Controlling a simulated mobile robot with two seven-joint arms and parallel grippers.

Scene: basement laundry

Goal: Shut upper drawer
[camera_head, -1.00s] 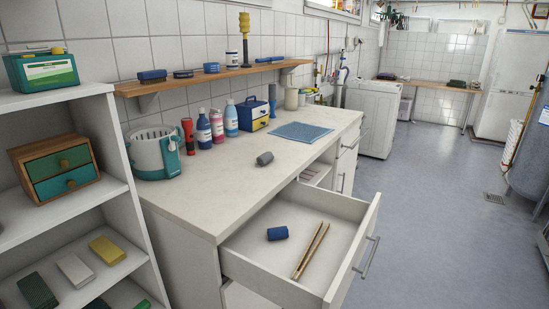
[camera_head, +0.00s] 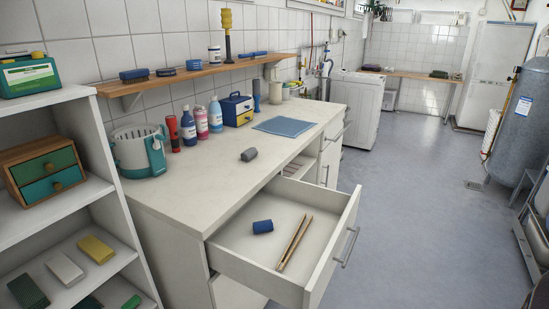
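The upper drawer (camera_head: 240,262) of the white counter cabinet is pulled well out. Its front panel (camera_head: 334,250) faces right and carries a metal bar handle (camera_head: 346,247). Inside lie a dark blue roll-like object (camera_head: 263,226) and wooden tongs (camera_head: 294,243), both resting on the drawer floor. Neither of my grippers shows in the head view.
A white shelf unit (camera_head: 75,110) stands at the left. The grey floor (camera_head: 410,220) right of the drawer is clear.

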